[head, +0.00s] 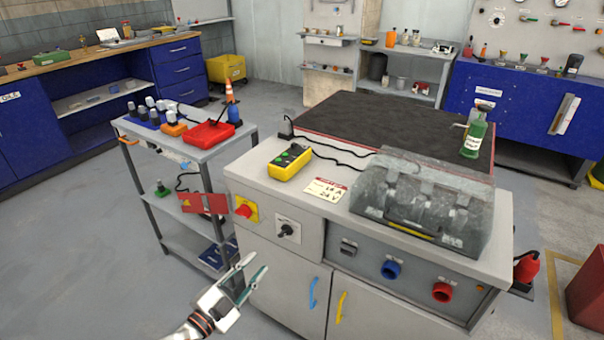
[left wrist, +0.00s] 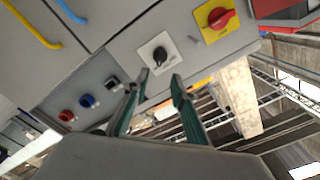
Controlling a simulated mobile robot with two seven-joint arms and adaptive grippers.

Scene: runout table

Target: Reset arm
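My left gripper (head: 252,277) is in front of the grey cabinet's left door, below the black rotary knob (head: 287,230). Its two fingers are apart with nothing between them. In the left wrist view the open fingers (left wrist: 158,90) point toward the cabinet front, with the black knob (left wrist: 160,54) just beyond them. A red rotary switch on a yellow plate (head: 245,209) sits left of the knob; it also shows in the left wrist view (left wrist: 220,17). My right gripper is in neither view.
A grey trolley (head: 203,150) stands close on the left. The floor at lower left (head: 80,260) is clear.

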